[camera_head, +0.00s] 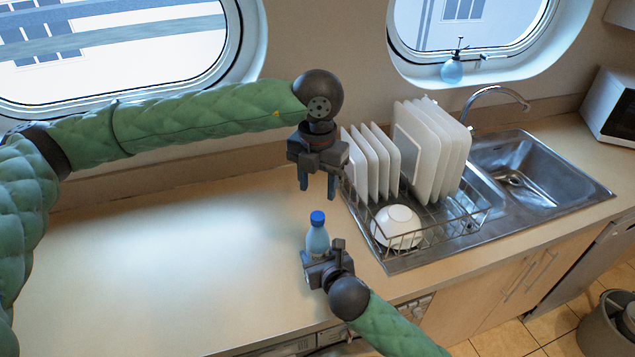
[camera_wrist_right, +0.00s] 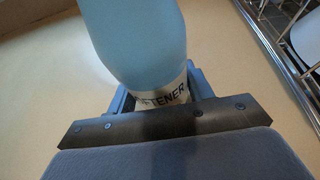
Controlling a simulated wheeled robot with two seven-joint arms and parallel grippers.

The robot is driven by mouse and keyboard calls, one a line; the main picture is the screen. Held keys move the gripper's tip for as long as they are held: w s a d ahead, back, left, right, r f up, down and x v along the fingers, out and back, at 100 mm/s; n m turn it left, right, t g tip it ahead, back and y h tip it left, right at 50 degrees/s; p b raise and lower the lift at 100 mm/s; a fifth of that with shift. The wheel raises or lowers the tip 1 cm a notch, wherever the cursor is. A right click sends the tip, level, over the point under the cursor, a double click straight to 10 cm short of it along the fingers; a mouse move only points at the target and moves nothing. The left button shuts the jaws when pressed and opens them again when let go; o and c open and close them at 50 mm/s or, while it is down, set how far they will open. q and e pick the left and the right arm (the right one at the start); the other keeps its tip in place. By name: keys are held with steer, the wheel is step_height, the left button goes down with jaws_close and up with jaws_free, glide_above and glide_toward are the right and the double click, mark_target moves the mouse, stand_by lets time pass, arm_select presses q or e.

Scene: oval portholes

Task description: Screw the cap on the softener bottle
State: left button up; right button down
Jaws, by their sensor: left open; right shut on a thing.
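The softener bottle (camera_head: 317,241) is light blue and stands upright on the counter near its front. Its dark blue cap (camera_head: 318,217) sits at the top of the neck; I cannot tell how tightly it is seated. My right gripper (camera_head: 318,258) is shut around the bottle's lower part. In the right wrist view, the bottle (camera_wrist_right: 135,40) rises between the fingers, with part of its label showing. My left gripper (camera_head: 317,187) is open, pointing down above the cap, apart from it and empty.
A wire dish rack (camera_head: 430,240) with white plates (camera_head: 430,150) and an upturned white bowl (camera_head: 397,226) stands just right of the grippers. A steel sink (camera_head: 530,175) lies beyond it. The counter (camera_head: 180,260) to the left is clear.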

mark_target(317, 215)
arm_select(q)
steer(key=shift+f, duration=4)
steer(key=c, duration=1)
steer(key=m, duration=1.1)
steer(key=shift+m, duration=0.3)
steer(key=o, duration=1.1)
steer(key=shift+o, duration=0.2)
